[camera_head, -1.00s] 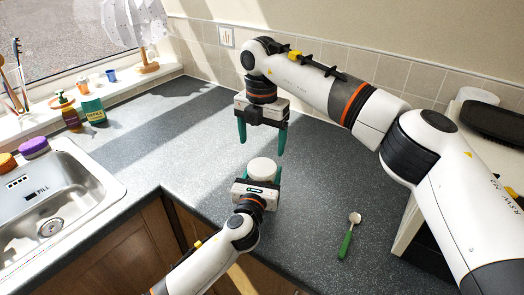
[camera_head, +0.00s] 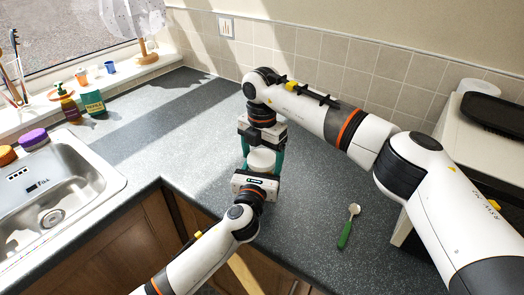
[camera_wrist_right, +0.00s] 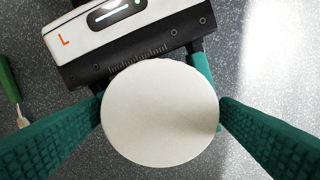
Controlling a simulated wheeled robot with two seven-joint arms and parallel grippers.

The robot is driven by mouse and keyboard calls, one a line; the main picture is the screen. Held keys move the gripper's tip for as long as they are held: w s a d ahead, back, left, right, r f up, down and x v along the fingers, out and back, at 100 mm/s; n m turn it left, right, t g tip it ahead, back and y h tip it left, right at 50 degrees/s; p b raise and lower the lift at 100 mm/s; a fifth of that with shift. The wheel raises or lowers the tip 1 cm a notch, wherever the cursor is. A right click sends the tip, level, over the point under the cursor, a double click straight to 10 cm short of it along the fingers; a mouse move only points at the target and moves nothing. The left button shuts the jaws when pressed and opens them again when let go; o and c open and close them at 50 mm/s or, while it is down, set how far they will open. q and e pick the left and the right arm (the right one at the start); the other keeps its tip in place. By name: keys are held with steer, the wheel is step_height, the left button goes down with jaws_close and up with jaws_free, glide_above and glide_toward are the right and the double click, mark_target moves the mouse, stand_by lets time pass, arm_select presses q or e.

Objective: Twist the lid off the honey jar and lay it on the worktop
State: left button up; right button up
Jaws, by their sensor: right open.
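The honey jar shows mainly as its round white lid (camera_head: 262,161), seen from above; its body is mostly hidden. The lid (camera_wrist_right: 160,112) fills the middle of the right wrist view. My left gripper (camera_head: 258,174) is at the near side of the jar, shut on its body below the lid; one finger shows beside the lid. My right gripper (camera_head: 262,150) is above, pointing down, its green fingers on either side of the lid. In the right wrist view my right gripper (camera_wrist_right: 160,110) is open, with its fingertips close to the lid's edges.
A green-handled spoon (camera_head: 347,228) lies on the dark speckled worktop (camera_head: 310,190) to the right. A sink (camera_head: 60,190) is at the left, with bottles (camera_head: 93,102) behind it. A dark tray (camera_head: 490,112) lies on a white unit at the right. The worktop between jar and spoon is clear.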

steer(key=c, duration=1)
steer(key=n, duration=1.3)
steer(key=o, duration=1)
steer(key=shift+c, duration=0.2)
steer(key=shift+o, duration=0.6)
steer(key=shift+s+a, duration=0.1)
